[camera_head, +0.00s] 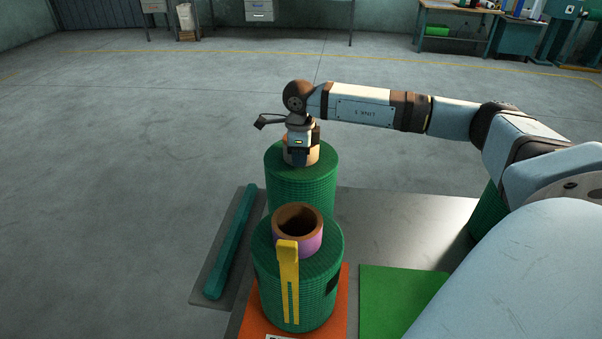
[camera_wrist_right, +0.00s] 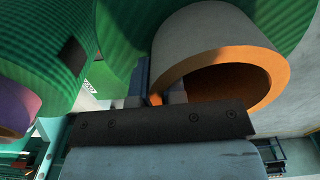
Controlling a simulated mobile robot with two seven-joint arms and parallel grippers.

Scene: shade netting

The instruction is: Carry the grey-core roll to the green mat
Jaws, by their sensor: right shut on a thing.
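A green netting roll (camera_head: 300,190) stands upright at the back of the grey table, with a tan-grey core (camera_wrist_right: 196,36) that looks orange inside. My right gripper (camera_head: 300,160) comes down from above and is shut on the wall of this core; the fingers also show in the right wrist view (camera_wrist_right: 161,97). I cannot tell whether the roll's base touches the table, as the front roll hides it. The green mat (camera_head: 392,300) lies bare at the front right, partly hidden by my arm. My left gripper is not in view.
A purple-core green roll (camera_head: 315,268) with a yellow strap stands on an orange mat (camera_head: 338,318), in front of the held roll. A long green bar (camera_head: 232,240) lies at left. Another green roll (camera_head: 487,215) is partly behind my right arm.

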